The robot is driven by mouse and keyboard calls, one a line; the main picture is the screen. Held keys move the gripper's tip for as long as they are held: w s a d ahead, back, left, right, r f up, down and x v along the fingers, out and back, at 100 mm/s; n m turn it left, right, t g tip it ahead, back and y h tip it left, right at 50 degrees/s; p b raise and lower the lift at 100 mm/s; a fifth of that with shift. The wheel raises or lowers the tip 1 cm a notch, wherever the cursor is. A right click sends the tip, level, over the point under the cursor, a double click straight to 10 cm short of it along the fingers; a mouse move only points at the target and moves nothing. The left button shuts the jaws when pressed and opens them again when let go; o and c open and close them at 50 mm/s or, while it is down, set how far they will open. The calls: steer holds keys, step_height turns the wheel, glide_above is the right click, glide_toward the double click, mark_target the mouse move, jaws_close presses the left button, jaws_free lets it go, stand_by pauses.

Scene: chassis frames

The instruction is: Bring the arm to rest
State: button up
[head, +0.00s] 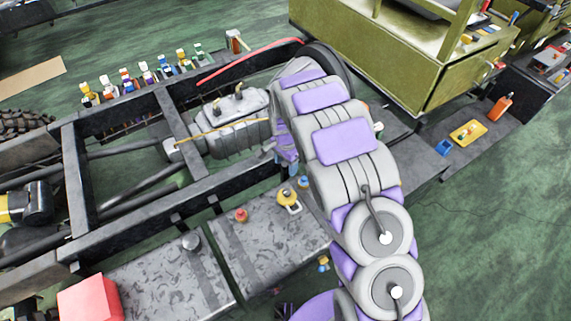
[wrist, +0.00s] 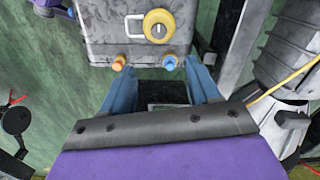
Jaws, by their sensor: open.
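My gripper (wrist: 170,85) is open, with its two blue fingers apart in the wrist view and nothing visible held between them. In the head view my arm of grey and purple links runs up from the bottom right, and the gripper (head: 290,167) shows only partly at its left edge, over the chassis frame (head: 165,110). In the wrist view a grey tank (wrist: 100,35) with a yellow cap (wrist: 159,27), an orange fitting (wrist: 118,63) and a blue fitting (wrist: 169,64) lies just beyond the fingers. I cannot tell whether they touch it.
A grey finned gearbox (head: 235,125) sits between the frame rails, left of the gripper. A red box (head: 88,299) is at the bottom left. An olive-green truck body (head: 420,60) stands at the upper right. Green floor (head: 500,210) is open at the right.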

stand_by(0.3)
steer(key=s+d+r+n, duration=0.2)
steer(key=s+d+r, duration=0.45)
steer(key=r, duration=0.35)
steer(key=s+d+r+n, duration=0.1)
steer(key=s+d+r, duration=0.5)
steer(key=s+r, duration=0.25)
steer(key=s+d+r+n+g, duration=0.1)
steer(key=s+d+r+n, duration=0.1)
steer(key=s, duration=1)
steer(key=s+d+r+n, duration=0.2)
steer(key=s+r, duration=0.3)
steer(key=s, duration=0.8)
steer(key=shift+s+d+r+n+g, duration=0.2)
steer(key=shift+r+n+g, duration=0.15)
steer(key=shift+n, duration=0.55)
